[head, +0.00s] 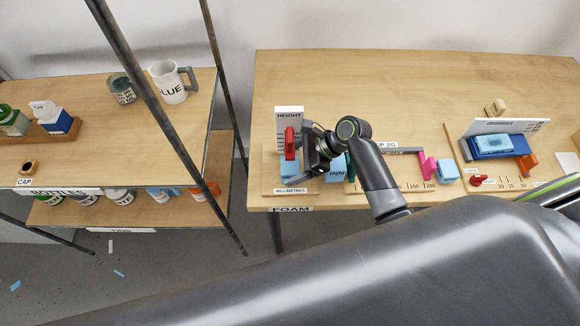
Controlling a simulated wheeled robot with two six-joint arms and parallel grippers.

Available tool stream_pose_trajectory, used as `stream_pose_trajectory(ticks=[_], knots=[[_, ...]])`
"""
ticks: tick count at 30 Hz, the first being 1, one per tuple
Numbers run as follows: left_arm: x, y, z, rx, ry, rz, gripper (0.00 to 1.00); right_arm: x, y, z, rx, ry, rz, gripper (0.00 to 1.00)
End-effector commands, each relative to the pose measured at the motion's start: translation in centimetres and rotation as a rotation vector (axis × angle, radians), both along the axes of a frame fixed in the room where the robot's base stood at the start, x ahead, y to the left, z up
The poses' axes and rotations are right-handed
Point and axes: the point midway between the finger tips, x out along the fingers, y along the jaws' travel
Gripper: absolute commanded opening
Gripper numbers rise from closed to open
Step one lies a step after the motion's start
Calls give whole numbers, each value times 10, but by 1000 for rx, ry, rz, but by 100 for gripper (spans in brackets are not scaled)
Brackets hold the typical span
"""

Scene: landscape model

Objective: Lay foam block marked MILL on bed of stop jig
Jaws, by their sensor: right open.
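My right gripper (312,165) is beside the red slider of the height gauge (290,118), pointing down. It is open. A light blue foam block (290,167) is at the foot of the gauge, left of the gripper. Another blue block (336,168), with partly hidden lettering ending in "INN", is just right of the gripper. I cannot read MILL on any block. My left gripper is out of view.
A second fixture with a white back plate (505,126) holds a blue block (493,144), with an orange piece (527,163) beside it. A red clamp handle (480,180) is at the front. A shelf with mugs (172,82) stands left.

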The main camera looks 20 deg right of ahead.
Motion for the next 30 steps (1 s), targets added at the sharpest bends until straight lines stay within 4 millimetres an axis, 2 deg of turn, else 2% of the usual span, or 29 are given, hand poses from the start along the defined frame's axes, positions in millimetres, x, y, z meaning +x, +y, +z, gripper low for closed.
stream_pose_trajectory(ticks=[3, 11, 21, 30], knots=[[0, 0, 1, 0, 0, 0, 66, 2, 7, -7, 0, 0, 0, 80], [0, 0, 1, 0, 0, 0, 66, 2, 8, -9, -1, -1, 0, 79], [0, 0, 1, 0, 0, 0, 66, 2, 8, -9, -1, -1, 0, 34], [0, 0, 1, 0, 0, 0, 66, 2, 8, -9, -1, -1, 0, 32]])
